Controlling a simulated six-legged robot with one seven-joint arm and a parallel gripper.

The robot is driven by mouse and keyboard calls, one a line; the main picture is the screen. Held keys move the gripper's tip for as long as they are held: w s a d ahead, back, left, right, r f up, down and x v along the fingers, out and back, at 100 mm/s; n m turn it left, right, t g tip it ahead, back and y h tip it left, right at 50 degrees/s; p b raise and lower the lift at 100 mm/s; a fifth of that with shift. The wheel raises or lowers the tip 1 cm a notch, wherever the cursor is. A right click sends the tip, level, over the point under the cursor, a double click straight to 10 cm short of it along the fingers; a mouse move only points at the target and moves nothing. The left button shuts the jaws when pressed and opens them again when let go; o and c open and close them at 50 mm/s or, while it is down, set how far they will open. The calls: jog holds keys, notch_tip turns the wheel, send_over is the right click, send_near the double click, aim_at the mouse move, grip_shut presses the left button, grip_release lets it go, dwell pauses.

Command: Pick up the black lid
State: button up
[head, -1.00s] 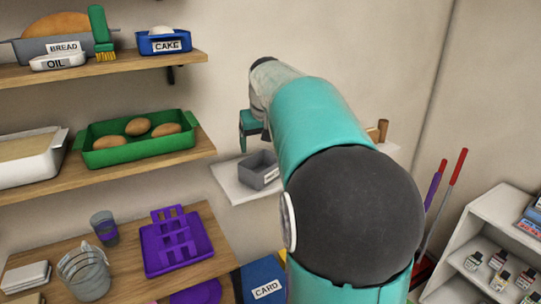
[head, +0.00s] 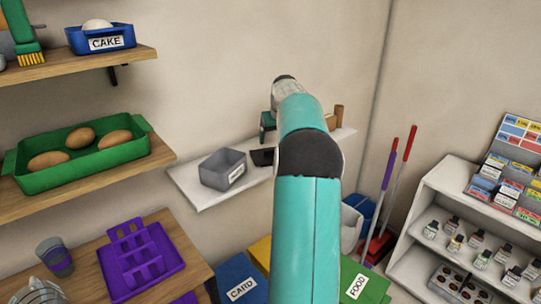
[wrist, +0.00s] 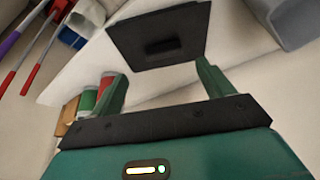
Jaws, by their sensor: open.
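The black lid (wrist: 160,38) lies flat on a white wall shelf, with a raised handle bar in its middle. In the head view only a dark part of the lid (head: 262,157) shows, beside my arm. My gripper (wrist: 160,80) is open and empty, with its two green fingers apart. In the wrist view the lid lies just beyond the fingertips, between their lines. In the head view my gripper (head: 268,123) is above the shelf, mostly hidden behind my arm.
A grey labelled bin (head: 222,169) stands on the white shelf (head: 203,200) left of the lid. In the wrist view, red and green cylinders (wrist: 97,95) stand close to the left finger. Long red and purple handles (head: 395,190) lean at the right.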

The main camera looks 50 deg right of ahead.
aim_at(272, 150)
jog(key=shift+d+f, duration=0.15)
jog(key=shift+f, duration=0.2)
jog(key=shift+w+f, duration=0.35)
jog(key=shift+f, duration=0.25)
jog(key=shift+x, duration=2.05)
jog(key=shift+w, duration=0.15)
jog(key=c, duration=1.1)
jog(key=shift+o, duration=0.2)
